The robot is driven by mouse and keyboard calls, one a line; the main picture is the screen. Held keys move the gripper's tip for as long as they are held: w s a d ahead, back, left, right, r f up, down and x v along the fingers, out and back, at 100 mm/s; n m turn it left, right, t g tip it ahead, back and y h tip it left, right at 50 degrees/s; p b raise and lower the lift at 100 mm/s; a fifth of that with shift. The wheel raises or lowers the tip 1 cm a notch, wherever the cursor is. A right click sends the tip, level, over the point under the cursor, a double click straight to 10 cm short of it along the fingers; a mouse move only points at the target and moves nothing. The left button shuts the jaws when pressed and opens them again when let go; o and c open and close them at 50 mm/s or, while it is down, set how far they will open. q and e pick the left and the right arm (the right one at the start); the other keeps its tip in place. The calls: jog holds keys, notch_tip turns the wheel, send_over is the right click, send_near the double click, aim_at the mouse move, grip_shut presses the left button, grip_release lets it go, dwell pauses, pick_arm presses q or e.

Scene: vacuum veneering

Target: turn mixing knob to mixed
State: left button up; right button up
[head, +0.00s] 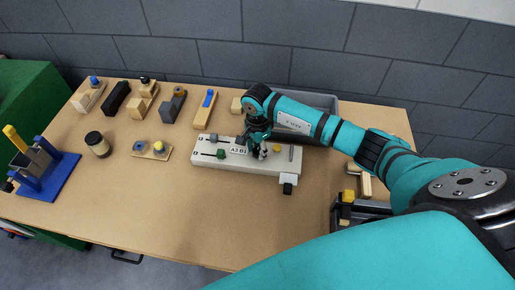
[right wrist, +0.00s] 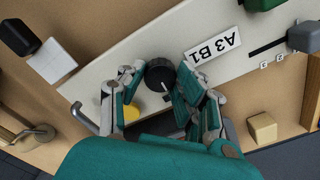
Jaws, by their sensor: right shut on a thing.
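A pale control panel (head: 235,166) lies on the wooden table, with a label reading "A3 B1" (right wrist: 213,44). In the right wrist view a round black knob (right wrist: 160,74) with a white pointer line sits on the panel next to the label. My right gripper (head: 260,150) is down at the panel. In the right wrist view its fingers (right wrist: 161,88) stand on both sides of the knob and are shut on it. In the head view the gripper mostly hides the knob. I cannot read any marks around the knob. My left gripper is not in view.
The panel also carries a yellow button (head: 277,148), a metal handle (head: 291,153) and a green slider (head: 221,153). A grey bin (head: 315,101) stands behind my right arm. Wooden blocks, a jar (head: 97,145) and a blue stand (head: 47,180) are at left.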

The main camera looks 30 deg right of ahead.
jog(key=m+b, duration=0.2)
jog(key=m, duration=0.1)
jog(key=shift+d+f, duration=0.1)
jog(key=m+b, duration=0.2)
jog(key=m, duration=0.3)
jog(key=shift+m+b, duration=0.3)
jog(key=shift+b, duration=0.1)
jog(key=m+b, duration=0.1)
jog(key=m, duration=0.3)
jog(key=shift+m+b, duration=0.3)
jog(key=shift+b, duration=0.1)
jog(key=m+b, duration=0.1)
jog(key=m, duration=0.3)
jog(key=shift+m, duration=0.3)
jog(key=m+b, duration=0.1)
jog(key=m, duration=0.8)
jog(key=shift+r, duration=0.2)
jog(key=m, duration=0.4)
jog(key=shift+w+m, duration=0.1)
jog(key=shift+m, duration=2.2)
